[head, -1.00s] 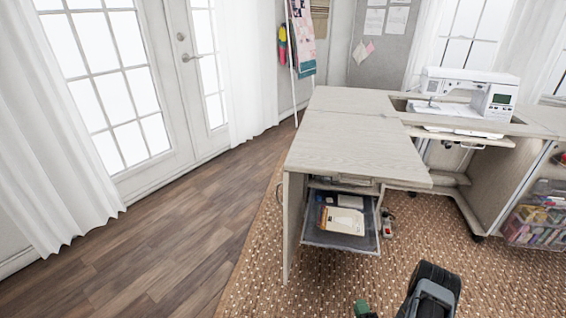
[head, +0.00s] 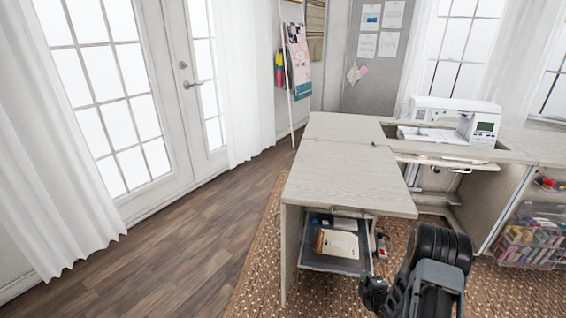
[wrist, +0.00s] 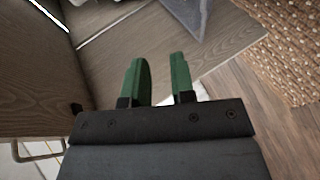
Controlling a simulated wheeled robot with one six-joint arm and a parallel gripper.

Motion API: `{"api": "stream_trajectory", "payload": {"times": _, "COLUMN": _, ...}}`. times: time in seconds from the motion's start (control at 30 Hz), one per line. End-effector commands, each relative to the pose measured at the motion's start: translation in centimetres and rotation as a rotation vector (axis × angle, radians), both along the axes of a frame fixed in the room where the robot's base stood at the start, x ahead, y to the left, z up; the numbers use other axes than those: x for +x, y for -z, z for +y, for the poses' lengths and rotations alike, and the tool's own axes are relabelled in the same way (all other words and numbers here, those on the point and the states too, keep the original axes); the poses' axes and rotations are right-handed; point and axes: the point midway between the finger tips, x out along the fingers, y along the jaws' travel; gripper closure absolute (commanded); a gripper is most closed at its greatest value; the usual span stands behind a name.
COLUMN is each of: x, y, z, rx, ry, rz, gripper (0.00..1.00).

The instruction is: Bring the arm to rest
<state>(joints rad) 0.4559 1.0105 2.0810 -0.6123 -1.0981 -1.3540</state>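My arm (head: 433,270) rises into the head view from the bottom right, in front of the sewing cabinet. My gripper's green part shows low in the head view, just right of the open drawer. In the wrist view my gripper (wrist: 158,60) has its two green fingers apart, with nothing held between them. Pale wood panels of the cabinet (wrist: 215,30) lie beyond the fingers. I cannot tell the exact gap between gripper and cabinet.
The cabinet top (head: 345,185) carries a white sewing machine (head: 450,120). An open drawer (head: 330,262) holds papers and small items. A clear bin of colourful supplies (head: 530,235) stands at the right. The wood floor (head: 165,235) at the left is free.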

Motion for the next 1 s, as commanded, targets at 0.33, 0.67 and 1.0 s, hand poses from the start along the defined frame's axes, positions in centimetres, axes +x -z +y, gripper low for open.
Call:
{"api": "stream_trajectory", "payload": {"times": 0.33, "x": 0.1, "y": -26.5, "z": 1.9, "rx": 0.253, "ry": 0.424, "rz": 0.316, "gripper": 0.77}}
{"api": "stream_trajectory", "payload": {"times": 0.67, "x": -10.5, "y": -45.3, "z": 7.9, "rx": 0.64, "ry": 0.878, "rz": 0.55, "gripper": 0.77}}
{"api": "stream_trajectory", "payload": {"times": 1.0, "x": -20.2, "y": -53.0, "z": 12.3, "rx": 0.873, "ry": 1.133, "rz": 0.73, "gripper": 0.77}}
